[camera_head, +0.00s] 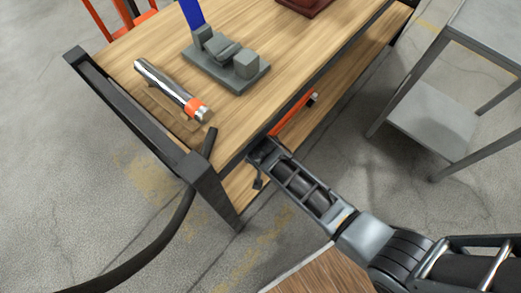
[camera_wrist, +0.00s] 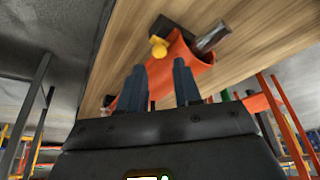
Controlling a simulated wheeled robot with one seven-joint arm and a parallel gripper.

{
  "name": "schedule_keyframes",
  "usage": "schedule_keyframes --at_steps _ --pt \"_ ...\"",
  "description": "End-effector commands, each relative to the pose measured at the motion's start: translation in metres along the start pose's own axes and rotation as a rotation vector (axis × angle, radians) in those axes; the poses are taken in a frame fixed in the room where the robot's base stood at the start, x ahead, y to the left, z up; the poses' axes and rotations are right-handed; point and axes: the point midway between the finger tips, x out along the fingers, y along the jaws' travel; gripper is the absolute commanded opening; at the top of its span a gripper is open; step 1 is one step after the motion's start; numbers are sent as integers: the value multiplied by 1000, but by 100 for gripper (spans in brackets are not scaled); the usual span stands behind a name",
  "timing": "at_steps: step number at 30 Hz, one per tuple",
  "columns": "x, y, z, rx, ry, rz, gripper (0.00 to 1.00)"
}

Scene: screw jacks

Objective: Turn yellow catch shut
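The yellow catch (camera_wrist: 158,47) shows in the wrist view as a small rounded knob beside an orange body (camera_wrist: 182,58) and a dark block, against a wooden board. Its exact position, open or shut, I cannot tell. My gripper (camera_wrist: 160,82) has two dark blue fingers spread apart, with nothing between them. The catch lies beyond the fingertips, a little above the gap in the picture, apart from them. In the head view my gripper (camera_head: 262,160) is at the table's near edge, close to an orange part (camera_head: 294,117) below the top; the catch is hidden there.
The wooden table (camera_head: 285,55) has a dark frame with a corner post (camera_head: 205,185) close to my gripper. A grey clamp block (camera_head: 226,65) and a silver cylinder with an orange band (camera_head: 172,88) lie on top. A grey metal shelf (camera_head: 435,115) stands right, with floor between.

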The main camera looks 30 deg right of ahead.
Motion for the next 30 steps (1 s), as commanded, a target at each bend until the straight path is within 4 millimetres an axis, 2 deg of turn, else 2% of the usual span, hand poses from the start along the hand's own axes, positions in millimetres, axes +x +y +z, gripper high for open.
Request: schedule_keyframes --at_steps 1,6,15,21,30 --pt "-3 2 18 -8 -8 3 33" --pt "-18 2 53 -7 -6 2 33" --pt "-36 2 98 -4 -6 3 33" --pt "-40 1 107 -3 -4 2 33" --pt "-40 1 108 -3 -4 2 33"
